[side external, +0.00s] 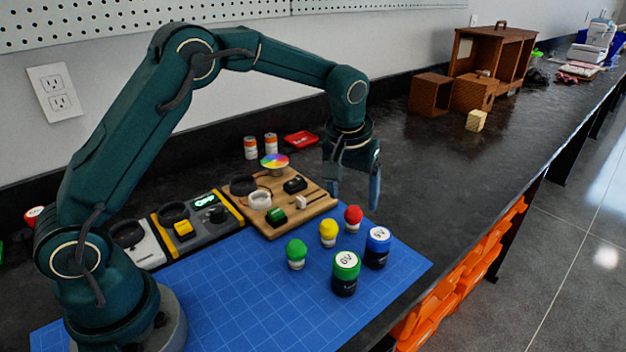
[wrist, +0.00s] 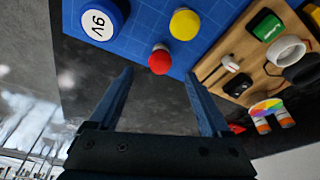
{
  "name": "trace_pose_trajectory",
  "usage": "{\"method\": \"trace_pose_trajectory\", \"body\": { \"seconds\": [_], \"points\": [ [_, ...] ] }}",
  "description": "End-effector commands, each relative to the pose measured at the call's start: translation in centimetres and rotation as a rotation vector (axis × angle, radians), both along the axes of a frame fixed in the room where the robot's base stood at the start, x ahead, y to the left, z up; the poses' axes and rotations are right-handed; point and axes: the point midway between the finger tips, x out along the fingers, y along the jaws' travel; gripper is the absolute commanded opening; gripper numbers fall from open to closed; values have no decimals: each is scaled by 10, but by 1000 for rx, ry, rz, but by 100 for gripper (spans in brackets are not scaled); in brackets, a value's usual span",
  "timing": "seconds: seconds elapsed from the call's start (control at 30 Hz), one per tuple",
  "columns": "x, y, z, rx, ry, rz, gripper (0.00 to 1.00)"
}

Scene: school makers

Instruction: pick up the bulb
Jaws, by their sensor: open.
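Three bulbs stand upright in a row on the blue mat: a green bulb (side external: 296,254), a yellow bulb (side external: 328,233) and a red bulb (side external: 353,218). In the wrist view the red bulb (wrist: 160,60) and the yellow bulb (wrist: 184,24) show beyond the fingertips. The green bulb is out of the wrist view. My gripper (side external: 352,200) hangs above the black bench just behind the mat's far edge, near the red bulb. Its fingers (wrist: 162,80) are spread wide with nothing between them, and the red bulb lies ahead of the gap.
A green 6V battery (side external: 345,274) and a blue 9V battery (side external: 377,248) stand near the bulbs on the mat (side external: 230,300). A wooden board (side external: 285,228) with components lies left of my gripper.

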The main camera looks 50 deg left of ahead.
Motion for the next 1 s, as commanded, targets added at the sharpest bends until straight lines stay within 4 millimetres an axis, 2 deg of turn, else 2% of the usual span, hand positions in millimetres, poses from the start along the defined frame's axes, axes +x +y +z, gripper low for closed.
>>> {"method": "trace_pose_trajectory", "body": {
  "seconds": [0.33,0.7,0.77,0.9,0.93,1.0],
  "points": [
    [9,4,-40,0,5,0,82],
    [11,5,-46,-1,2,-1,82],
    [11,5,-46,-1,2,-1,59],
    [11,5,-46,-1,2,-1,5],
    [11,5,-46,-1,2,-1,0],
    [11,5,-46,-1,1,-1,0]
  ]
}}
